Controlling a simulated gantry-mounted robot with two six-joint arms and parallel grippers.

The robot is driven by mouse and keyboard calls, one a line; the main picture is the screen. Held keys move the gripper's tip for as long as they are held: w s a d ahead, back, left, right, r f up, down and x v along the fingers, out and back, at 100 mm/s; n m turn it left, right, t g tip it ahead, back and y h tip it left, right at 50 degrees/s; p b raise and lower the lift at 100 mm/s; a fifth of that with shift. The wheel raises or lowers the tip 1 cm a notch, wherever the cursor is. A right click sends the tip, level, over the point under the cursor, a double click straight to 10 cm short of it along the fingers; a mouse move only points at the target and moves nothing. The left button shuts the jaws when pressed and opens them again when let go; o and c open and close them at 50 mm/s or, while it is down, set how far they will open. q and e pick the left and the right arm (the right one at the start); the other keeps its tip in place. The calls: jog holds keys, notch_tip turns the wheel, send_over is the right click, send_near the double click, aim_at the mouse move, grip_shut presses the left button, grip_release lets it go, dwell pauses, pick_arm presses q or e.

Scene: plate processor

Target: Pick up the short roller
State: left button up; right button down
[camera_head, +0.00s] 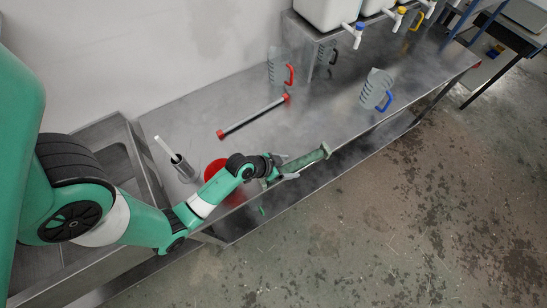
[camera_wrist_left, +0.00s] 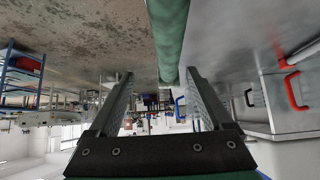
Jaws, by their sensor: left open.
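A green roller (camera_head: 305,162) lies at the front edge of the metal table, slanting up to the right; it looks like the short roller. My left gripper (camera_head: 283,170) is open at its left part, with the fingers close around or just above it; contact cannot be told. In the left wrist view the green roller (camera_wrist_left: 168,40) comes in from the top and its end shows near the gap between the open fingers of my left gripper (camera_wrist_left: 160,78). A thinner grey roller with red ends (camera_head: 253,115) lies farther back. My right gripper is not in view.
On the metal table (camera_head: 325,115) stand a jug with a blue handle (camera_head: 375,88), a jug with a red handle (camera_head: 280,66), and a holder with a white-handled tool (camera_head: 181,168). A red round object (camera_head: 216,170) is partly behind my left arm. Containers with taps stand on a raised shelf.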

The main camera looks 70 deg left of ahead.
pick_arm(q)
jog(key=s+d+r+p, duration=0.2)
jog(key=s+d+r, duration=0.4)
jog(key=s+d, duration=0.1)
jog(key=shift+s+d+r, duration=0.35)
jog(key=shift+s+d, duration=0.05)
jog(key=shift+s, duration=0.15)
